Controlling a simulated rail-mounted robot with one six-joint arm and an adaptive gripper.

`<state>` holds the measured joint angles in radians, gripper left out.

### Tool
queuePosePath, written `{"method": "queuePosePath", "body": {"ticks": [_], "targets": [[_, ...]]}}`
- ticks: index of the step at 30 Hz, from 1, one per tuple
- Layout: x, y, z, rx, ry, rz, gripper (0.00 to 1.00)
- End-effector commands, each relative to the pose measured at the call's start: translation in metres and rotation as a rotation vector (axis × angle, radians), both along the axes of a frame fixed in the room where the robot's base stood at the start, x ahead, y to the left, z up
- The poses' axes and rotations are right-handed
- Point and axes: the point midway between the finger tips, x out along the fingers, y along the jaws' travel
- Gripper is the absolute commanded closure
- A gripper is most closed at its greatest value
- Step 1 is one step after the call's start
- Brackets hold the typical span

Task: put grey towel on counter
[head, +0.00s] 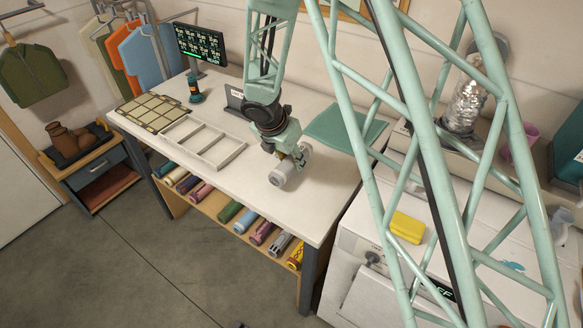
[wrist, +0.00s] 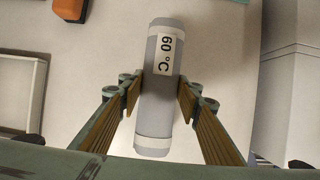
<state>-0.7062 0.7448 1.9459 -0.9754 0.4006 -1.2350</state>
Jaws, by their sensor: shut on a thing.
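The grey towel (head: 281,177) is a rolled cylinder with white bands and a "60 °C" label. It also shows in the wrist view (wrist: 155,115), upright in the picture between the fingers. My gripper (head: 299,156) is shut on the roll, one finger on each side, as the wrist view also shows (wrist: 160,97). The roll is over the right part of the white counter (head: 240,185), at or just above its top; I cannot tell whether it touches. Part of the roll is hidden by my gripper in the head view.
A divided white tray (head: 203,143) and a gridded panel (head: 152,110) lie to the left on the counter. A green mat (head: 345,131) lies behind right. Several coloured rolls fill the shelf (head: 214,205) below. A white appliance with a yellow block (head: 407,227) stands at right.

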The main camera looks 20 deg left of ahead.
Motion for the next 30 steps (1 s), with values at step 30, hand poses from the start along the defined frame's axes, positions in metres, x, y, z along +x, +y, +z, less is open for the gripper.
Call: {"method": "queuePosePath", "body": {"ticks": [30], "targets": [[0.0, 0.0, -0.036, 0.0, 0.0, -0.001, 0.81]]}}
